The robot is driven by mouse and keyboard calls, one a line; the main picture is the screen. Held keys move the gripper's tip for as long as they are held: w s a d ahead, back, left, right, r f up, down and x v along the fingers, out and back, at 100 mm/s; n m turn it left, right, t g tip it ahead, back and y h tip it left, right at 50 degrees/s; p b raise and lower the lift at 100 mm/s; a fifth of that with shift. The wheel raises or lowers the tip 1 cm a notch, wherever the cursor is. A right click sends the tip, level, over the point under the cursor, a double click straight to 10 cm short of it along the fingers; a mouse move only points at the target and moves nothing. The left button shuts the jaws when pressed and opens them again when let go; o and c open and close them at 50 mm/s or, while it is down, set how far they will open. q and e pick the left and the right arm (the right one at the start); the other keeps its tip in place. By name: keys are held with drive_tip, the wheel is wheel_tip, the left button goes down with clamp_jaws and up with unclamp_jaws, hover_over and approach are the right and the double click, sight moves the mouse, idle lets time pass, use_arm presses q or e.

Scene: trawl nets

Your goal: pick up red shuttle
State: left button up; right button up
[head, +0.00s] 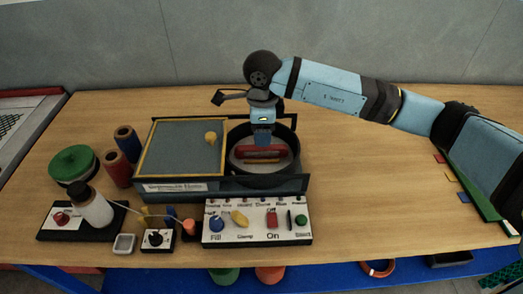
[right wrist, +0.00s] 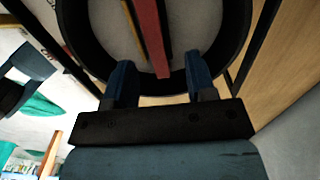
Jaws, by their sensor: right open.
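The red shuttle (head: 265,151) lies in a round black-rimmed bowl (head: 290,138) with a light floor, behind the control panel. In the right wrist view the red shuttle (right wrist: 150,35) is a long red bar, with a thin yellow-brown strip beside it. My right gripper (head: 263,138) is above the bowl, pointing down. In the right wrist view its two blue fingers (right wrist: 158,85) are apart, with the near end of the red shuttle between and beyond them. I cannot tell if they touch it. My left gripper is not in view.
A yellow-framed tray (head: 150,150) adjoins the bowl on the left. The control panel (head: 257,238) with knobs stands in front. Red and blue spools (head: 128,141), a green-lidded pot (head: 72,163) and a white bottle (head: 93,206) stand left. The table (head: 370,200) is clear to the right.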

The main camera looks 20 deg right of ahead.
sight(261, 152)
drive_tip(key=f, duration=0.5)
drive_tip(key=shift+s+a, duration=0.15)
drive_tip(key=shift+s, duration=0.1)
drive_tip(key=shift+r, duration=0.1)
clamp_jaws()
drive_tip(key=shift+r, duration=0.15)
